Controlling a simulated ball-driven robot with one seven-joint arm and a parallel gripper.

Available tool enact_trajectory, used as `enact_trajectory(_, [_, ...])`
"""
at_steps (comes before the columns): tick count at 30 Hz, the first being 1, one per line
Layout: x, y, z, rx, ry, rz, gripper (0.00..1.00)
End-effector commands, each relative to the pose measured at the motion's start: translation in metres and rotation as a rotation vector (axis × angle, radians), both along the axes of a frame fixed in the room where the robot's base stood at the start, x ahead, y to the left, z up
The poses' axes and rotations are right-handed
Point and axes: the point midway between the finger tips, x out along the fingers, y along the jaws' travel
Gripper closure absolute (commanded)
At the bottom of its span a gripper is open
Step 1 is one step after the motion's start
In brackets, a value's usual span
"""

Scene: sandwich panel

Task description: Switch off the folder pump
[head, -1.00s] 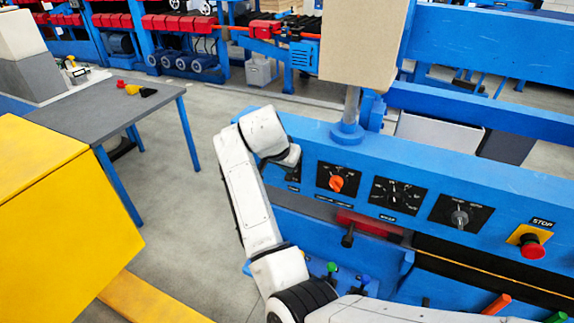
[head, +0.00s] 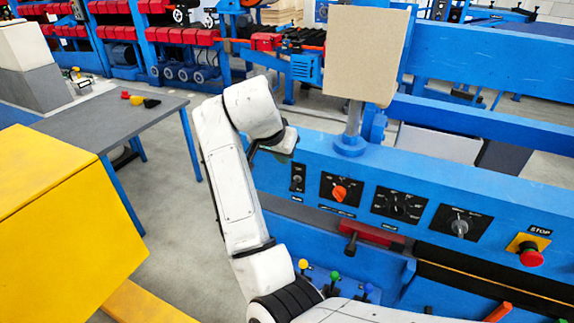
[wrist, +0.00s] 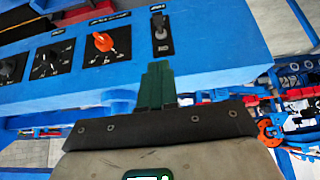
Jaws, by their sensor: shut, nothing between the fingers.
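A small switch on a black plate (wrist: 160,33) is at the end of the blue control panel (wrist: 60,100), with a short grey lever. It also shows in the head view (head: 297,178), leftmost in the row. An orange rotary knob (head: 340,193) is beside it and shows in the wrist view (wrist: 103,41). Labels are too small to read, so I cannot tell which control is the folder pump's. My gripper (wrist: 156,85) is shut and empty. Its green fingers point at the small switch plate, apparently just short of it. In the head view my wrist largely hides the fingers.
Two dark dials, one round (head: 396,203) and one with a grey knob (head: 459,224), follow to the right, then a red STOP button (head: 530,256). A cardboard-coloured box on a post (head: 365,55) rises behind the panel. A yellow cabinet (head: 55,190) and grey table (head: 110,120) stand left.

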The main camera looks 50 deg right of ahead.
Motion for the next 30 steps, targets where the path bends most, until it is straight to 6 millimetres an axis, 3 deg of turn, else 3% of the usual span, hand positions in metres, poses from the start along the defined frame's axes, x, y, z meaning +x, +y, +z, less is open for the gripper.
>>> enact_trajectory(7, [-0.004, 0.009, 0.014, 0.0, 0.0, -0.002, 1.0])
enact_trajectory(24, [-0.004, 0.009, 0.014, 0.0, 0.0, -0.001, 1.0])
enact_trajectory(27, [-0.006, 0.009, 0.008, -0.003, 0.008, 0.009, 1.0])
enact_trajectory(30, [-0.015, 0.008, -0.012, -0.01, 0.034, 0.051, 1.0])
